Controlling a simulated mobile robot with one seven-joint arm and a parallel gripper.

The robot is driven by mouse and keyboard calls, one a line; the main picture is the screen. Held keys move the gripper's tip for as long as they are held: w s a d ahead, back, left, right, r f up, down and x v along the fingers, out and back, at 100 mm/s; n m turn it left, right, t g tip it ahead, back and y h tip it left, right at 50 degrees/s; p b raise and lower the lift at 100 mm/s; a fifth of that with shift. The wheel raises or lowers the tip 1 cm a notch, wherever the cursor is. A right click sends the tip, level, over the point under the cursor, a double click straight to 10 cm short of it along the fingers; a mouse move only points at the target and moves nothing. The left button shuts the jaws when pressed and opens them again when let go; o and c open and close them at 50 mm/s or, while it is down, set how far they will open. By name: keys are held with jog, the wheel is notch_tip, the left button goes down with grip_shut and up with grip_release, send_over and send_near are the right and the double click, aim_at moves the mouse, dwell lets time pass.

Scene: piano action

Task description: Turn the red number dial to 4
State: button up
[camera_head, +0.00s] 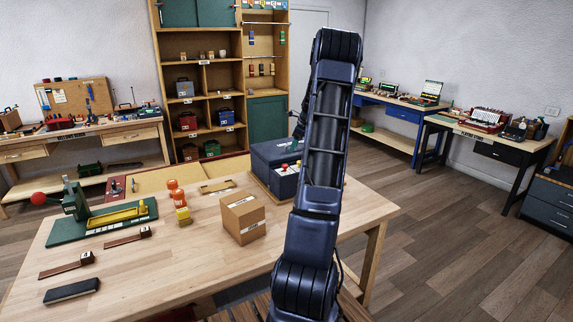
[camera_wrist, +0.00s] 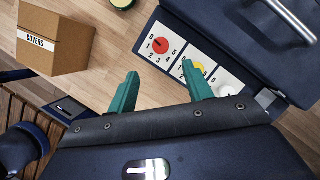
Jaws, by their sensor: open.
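The red number dial (camera_wrist: 160,46) sits on a white card with printed numbers on the dark blue case (camera_wrist: 205,30). Its pointer setting is too small to read. A yellow dial (camera_wrist: 198,67) and a white dial (camera_wrist: 229,89) stand in a row beside it. My gripper (camera_wrist: 160,70) is open and empty, with its teal fingers apart near the red dial's card; no contact with the dial shows. In the head view the case (camera_head: 259,158) stands on the wooden table, partly hidden by my arm. The dials show there only as small spots.
A cardboard box labelled COVERS (camera_wrist: 55,38) stands left of the case. The table (camera_head: 175,255) also holds orange bottles (camera_head: 177,193), a green press-like tool (camera_head: 85,215) and wooden strips. The case's metal handle (camera_wrist: 292,18) rises beyond the dials.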

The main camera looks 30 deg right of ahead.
aim_at(285, 165)
jog(key=x, duration=1.1)
jog(key=shift+d, duration=0.15)
jog(key=shift+c, duration=0.3)
jog(key=c, duration=0.9)
